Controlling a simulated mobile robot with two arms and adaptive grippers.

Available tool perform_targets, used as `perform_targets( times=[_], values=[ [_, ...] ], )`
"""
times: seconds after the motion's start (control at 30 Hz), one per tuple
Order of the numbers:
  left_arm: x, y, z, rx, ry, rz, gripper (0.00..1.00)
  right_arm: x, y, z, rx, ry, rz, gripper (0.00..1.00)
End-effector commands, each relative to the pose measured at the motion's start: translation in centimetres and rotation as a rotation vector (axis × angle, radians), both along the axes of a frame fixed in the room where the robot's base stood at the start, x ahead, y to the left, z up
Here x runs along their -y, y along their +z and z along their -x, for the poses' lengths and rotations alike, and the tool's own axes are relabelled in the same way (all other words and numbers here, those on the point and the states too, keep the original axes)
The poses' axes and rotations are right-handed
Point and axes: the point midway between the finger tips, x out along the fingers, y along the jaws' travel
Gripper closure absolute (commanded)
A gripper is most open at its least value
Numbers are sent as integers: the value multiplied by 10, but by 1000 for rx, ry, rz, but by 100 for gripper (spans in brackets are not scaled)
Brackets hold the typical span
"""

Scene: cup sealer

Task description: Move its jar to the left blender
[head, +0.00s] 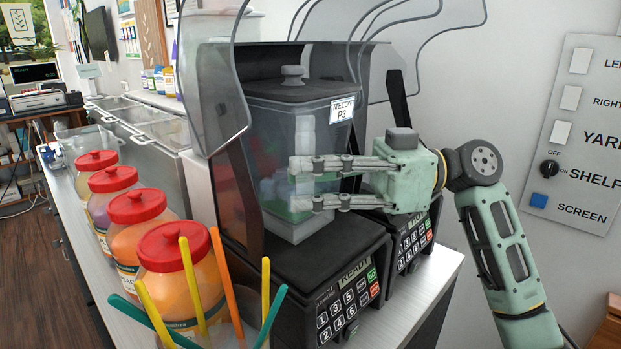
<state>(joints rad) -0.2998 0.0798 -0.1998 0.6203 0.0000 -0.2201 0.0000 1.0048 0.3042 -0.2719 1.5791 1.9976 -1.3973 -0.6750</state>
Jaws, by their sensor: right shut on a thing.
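I cannot tell whether the jar is fully seated. My right gripper (292,187) comes in from the right and is shut on the jar, with its fingers across the jar's front right side. The second blender (412,240) is partly hidden behind my right gripper and arm. My left gripper is not in view.
Clear shields (210,75) rise around the blenders. Several red-lidded jars (135,207) line the counter at left. Colored straws (222,283) stick up at the front. A wall switch panel (570,130) is at right.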

Motion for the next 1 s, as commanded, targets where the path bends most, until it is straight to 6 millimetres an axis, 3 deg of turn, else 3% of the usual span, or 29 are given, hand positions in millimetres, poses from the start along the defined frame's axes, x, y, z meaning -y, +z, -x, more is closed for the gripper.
perform_targets(
  times=[0.23, 0.27, 0.5, 0.83, 1.0],
  values=[
    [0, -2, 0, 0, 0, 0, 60, 0, 2, 1, 10, 0, -8, 100],
    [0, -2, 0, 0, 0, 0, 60, 0, 2, 1, 9, 0, -8, 87],
    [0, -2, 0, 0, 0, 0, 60, 0, 0, 0, 5, 0, -4, 66],
    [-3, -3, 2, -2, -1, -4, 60, 1, -6, -1, -10, 0, 7, 66],
    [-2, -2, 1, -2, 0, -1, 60, 21, -4, -4, -6, -4, 5, 66]
  ],
)
